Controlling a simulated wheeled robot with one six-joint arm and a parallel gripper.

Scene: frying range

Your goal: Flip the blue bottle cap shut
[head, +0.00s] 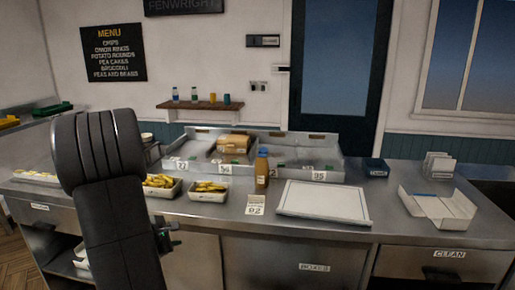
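A brown-orange bottle (262,170) stands upright on the steel counter, left of the white board. My gripper (165,236) seems to be the small dark part low at the left, in front of the counter and apart from the bottles. Its fingers are not clear.
Numbered grey bins (318,176) line the back of the counter. Two trays of yellow food, a left one (163,192) and a right one (208,197), lie left of a number card (255,205). A white board (323,202) and an open white box (438,208) lie rightward.

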